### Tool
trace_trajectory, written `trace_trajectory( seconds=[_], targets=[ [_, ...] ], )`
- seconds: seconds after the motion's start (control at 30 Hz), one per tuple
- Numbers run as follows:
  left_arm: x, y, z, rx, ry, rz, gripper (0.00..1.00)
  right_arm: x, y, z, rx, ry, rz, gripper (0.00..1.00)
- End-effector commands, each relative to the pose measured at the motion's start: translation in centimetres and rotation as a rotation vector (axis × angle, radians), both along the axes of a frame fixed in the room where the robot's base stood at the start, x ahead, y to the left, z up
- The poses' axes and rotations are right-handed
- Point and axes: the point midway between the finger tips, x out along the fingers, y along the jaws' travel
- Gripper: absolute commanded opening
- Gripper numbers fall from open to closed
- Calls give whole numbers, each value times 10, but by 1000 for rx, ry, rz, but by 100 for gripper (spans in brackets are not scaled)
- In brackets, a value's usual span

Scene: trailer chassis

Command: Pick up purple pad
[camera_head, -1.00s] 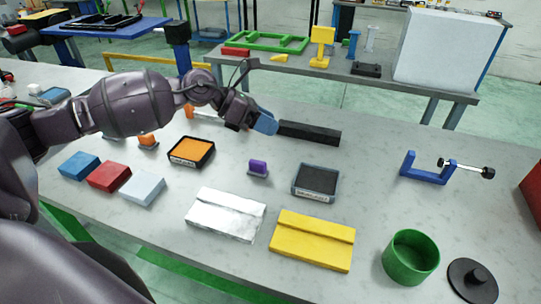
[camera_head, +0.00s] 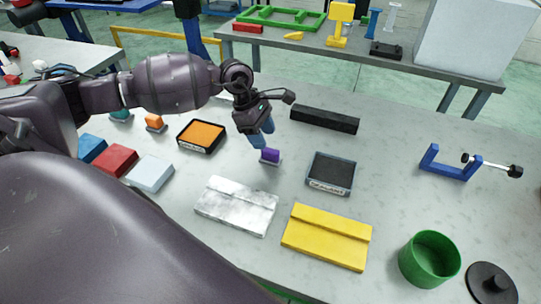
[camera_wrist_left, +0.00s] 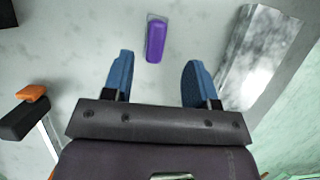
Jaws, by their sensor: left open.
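The purple pad (camera_head: 270,156) is a small purple block on a thin light base, standing on the grey table between the orange-topped tray and the dark-topped tray. It also shows in the left wrist view (camera_wrist_left: 156,41), beyond and between the two fingertips. My left gripper (camera_head: 260,140) has blue fingers and points down just behind the pad in the head view. In the left wrist view the fingers (camera_wrist_left: 157,72) are spread apart with nothing between them. My right gripper is not in view.
Near the pad are the orange-topped tray (camera_head: 201,135), the dark-topped tray (camera_head: 331,174), a black bar (camera_head: 324,119), a silver block (camera_head: 236,206) and a yellow block (camera_head: 326,236). A green cup (camera_head: 429,260) stands at right.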

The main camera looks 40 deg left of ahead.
Motion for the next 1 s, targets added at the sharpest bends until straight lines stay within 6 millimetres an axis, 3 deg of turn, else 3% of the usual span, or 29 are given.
trace_trajectory(
  seconds=[0.27,0.6,0.9,1.0],
  targets=[
    [2,-6,-17,-2,1,1,53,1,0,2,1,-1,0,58],
    [8,-17,-57,-2,1,1,53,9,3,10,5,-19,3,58],
    [8,-18,-61,-1,0,1,53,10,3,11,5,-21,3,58],
    [8,-18,-61,-1,0,1,39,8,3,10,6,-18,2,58]
  ],
)
